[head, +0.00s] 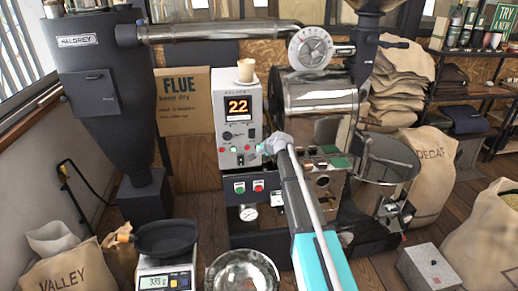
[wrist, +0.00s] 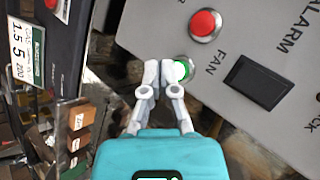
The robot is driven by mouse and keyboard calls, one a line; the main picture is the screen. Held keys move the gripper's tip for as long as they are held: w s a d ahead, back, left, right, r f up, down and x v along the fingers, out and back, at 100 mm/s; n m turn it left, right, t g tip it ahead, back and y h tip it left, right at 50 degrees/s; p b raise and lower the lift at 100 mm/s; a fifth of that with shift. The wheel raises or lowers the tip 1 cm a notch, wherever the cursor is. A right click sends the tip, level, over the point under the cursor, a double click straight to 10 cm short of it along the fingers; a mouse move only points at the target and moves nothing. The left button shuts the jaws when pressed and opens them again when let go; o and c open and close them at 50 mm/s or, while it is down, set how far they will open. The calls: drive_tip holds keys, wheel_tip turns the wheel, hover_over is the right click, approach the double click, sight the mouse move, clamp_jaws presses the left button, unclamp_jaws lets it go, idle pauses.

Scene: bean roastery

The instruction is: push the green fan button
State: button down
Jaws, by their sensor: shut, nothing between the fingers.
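The green fan button (wrist: 183,70) is on a grey panel in the wrist view, beside the word FAN. Its left part is hidden behind my fingertips. My gripper (wrist: 160,72) is shut and empty, with its tips at the button's left edge in the picture. I cannot tell whether they touch it. In the head view my gripper (head: 272,143) is at the lower right of the grey control box (head: 231,108), whose display reads 22. The button is hard to make out there.
A red button (wrist: 205,24) and a black rocker switch (wrist: 258,81) are near the green one. Below the box, a dark panel carries another green button (head: 239,187) and a red one (head: 258,186). A steel drum (head: 315,95) stands to the right.

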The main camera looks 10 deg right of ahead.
drive_tip(key=shift+s, duration=0.15)
drive_tip(key=s, duration=0.4)
drive_tip(key=shift+s, duration=0.4)
idle(0.7)
drive_tip(key=s+f+n+g+h, duration=0.1)
drive_tip(key=s+f+n+g, duration=0.1)
drive_tip(key=s, duration=1)
drive_tip(key=s+f+n+g+h, duration=0.1)
drive_tip(key=s+n+g, duration=0.3)
drive_tip(key=s, duration=0.8)
drive_tip(key=s+f+n+g+h, duration=0.1)
drive_tip(key=s+f+n+g, duration=0.2)
drive_tip(key=s, duration=0.9)
drive_tip(key=shift+f+n+h, duration=0.25)
drive_tip(key=shift+n+h, duration=0.15)
drive_tip(key=shift+n, duration=0.6)
drive_tip(key=shift+a, duration=0.2)
